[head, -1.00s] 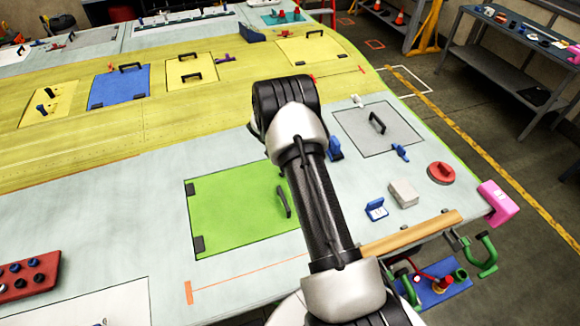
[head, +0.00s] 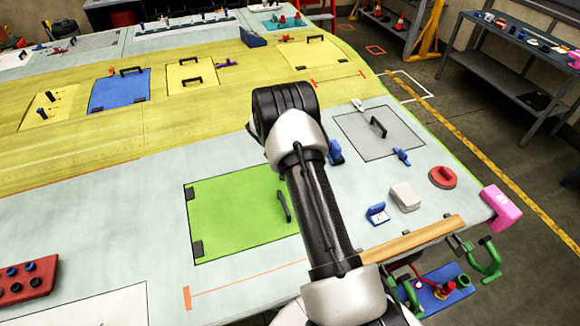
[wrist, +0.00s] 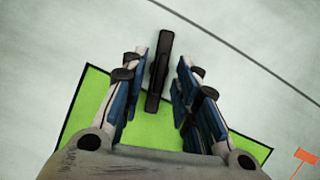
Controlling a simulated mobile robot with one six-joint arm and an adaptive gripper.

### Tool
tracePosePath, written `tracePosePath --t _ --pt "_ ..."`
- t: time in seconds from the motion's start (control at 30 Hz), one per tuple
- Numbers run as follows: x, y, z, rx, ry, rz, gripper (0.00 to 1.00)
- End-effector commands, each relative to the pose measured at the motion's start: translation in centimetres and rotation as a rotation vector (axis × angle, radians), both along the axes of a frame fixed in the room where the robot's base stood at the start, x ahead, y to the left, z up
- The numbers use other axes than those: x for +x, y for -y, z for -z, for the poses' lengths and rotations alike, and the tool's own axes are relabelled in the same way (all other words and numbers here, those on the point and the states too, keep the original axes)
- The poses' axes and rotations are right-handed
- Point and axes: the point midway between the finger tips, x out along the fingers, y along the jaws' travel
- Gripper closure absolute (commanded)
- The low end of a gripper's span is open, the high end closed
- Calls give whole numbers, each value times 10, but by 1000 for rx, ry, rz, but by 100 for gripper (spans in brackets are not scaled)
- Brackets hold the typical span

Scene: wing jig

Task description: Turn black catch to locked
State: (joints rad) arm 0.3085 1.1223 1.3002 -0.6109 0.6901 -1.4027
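The black catch (wrist: 160,70) shows in the wrist view as a long dark bar. It straddles the edge of the green panel (wrist: 75,118), with most of its length over the pale surface. My gripper (wrist: 163,75) is open, with one blue-padded finger on each side of the catch and a visible gap to each. I cannot tell how far the fingertips are above the surface.
A blue bracket (head: 377,214), a grey block (head: 405,197), a red disc (head: 443,177) and a grey panel (head: 365,133) lie to the right. A wooden strip (head: 415,238) runs along the near edge.

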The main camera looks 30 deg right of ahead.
Motion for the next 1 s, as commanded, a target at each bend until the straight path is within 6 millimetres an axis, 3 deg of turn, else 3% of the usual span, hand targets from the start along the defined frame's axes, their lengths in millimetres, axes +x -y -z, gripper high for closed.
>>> tracePosePath --t 0.37,0.8,1.0 --pt "0 -3 -6 0 0 -1 70" --pt "1 -35 -84 0 2 -2 70" --pt "0 -44 -106 0 1 -1 70"
